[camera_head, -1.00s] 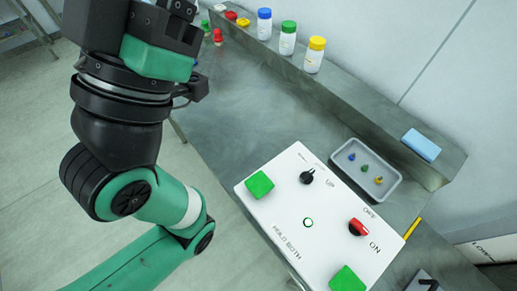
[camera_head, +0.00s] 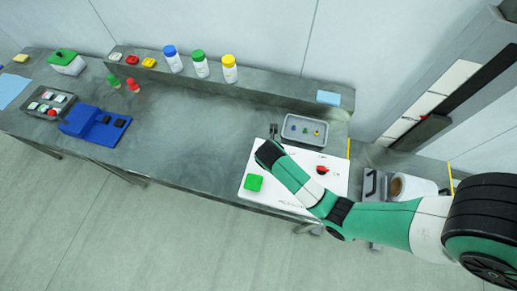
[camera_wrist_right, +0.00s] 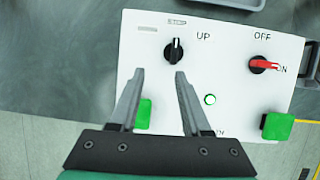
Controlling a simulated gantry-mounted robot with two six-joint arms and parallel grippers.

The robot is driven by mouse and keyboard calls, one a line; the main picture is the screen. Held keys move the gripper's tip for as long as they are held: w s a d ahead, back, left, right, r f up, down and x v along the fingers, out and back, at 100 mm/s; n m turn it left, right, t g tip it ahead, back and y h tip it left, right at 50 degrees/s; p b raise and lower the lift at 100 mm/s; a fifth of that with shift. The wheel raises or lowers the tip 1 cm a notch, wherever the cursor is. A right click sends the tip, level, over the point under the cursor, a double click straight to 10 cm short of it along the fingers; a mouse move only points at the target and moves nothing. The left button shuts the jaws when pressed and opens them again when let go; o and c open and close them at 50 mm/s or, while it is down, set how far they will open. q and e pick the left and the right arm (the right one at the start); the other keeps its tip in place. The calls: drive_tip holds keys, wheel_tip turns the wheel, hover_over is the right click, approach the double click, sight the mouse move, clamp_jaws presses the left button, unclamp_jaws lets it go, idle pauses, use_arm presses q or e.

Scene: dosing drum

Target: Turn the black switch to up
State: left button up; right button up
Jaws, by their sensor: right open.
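The black switch (camera_wrist_right: 174,50) is a round knob with a raised grip on the white panel (camera_wrist_right: 215,65), in the wrist view. Its grip stands upright in that view, its white mark at the top, and the UP label is to its right. My right gripper (camera_wrist_right: 159,73) is open and empty, its fingertips just short of the switch in the picture. The switch lines up nearer the right finger. In the head view my right gripper (camera_head: 273,130) is over the panel's upper left, and my arm hides the switch. My left gripper is out of view.
The panel also has a red switch (camera_wrist_right: 264,65) pointing to ON, two green buttons (camera_wrist_right: 278,126) and a small lit round button (camera_wrist_right: 210,99). A grey tray (camera_head: 304,130) stands behind it. Bottles (camera_head: 200,64) line the back ledge. The bench between panel and blue device (camera_head: 95,125) is clear.

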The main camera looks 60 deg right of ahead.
drive_tip(key=d+f, duration=0.1)
drive_tip(key=f, duration=0.2)
drive_tip(key=d+f+b, duration=0.1)
drive_tip(key=d+f, duration=0.1)
drive_tip(key=f, duration=0.1)
drive_tip(key=s+d+f, duration=0.1)
drive_tip(key=d+f, duration=0.1)
drive_tip(key=shift+f+b, duration=0.4)
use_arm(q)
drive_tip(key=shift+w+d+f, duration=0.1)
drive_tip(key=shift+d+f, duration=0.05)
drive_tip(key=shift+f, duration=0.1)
use_arm(e)
clamp_jaws()
